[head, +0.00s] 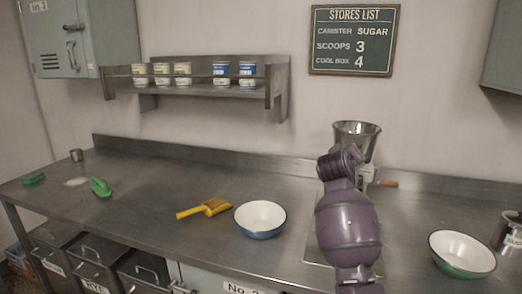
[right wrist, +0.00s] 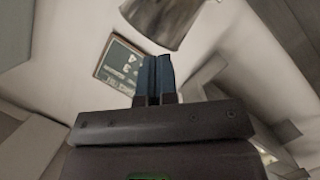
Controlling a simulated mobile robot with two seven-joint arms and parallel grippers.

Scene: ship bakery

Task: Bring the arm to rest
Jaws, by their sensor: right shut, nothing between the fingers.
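My right arm (head: 347,222) comes up from the bottom of the head view, in front of the counter and partly over the steel mill (head: 357,138). Its gripper is hidden behind the arm there. In the right wrist view my right gripper (right wrist: 154,62) is shut, its two blue fingers together with nothing between them. Behind the fingers are the wall and the dark stores sign (right wrist: 119,65), seen tilted. A blurred metal vessel (right wrist: 165,15) is at the top of that view. My left gripper is in neither view.
The steel counter (head: 150,200) holds a blue-sided bowl (head: 260,219), a yellow brush (head: 205,208), a green scoop (head: 101,187) and a green-sided bowl (head: 462,254). A metal canister (head: 508,233) stands at the right edge. A wall shelf (head: 190,90) carries several tins.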

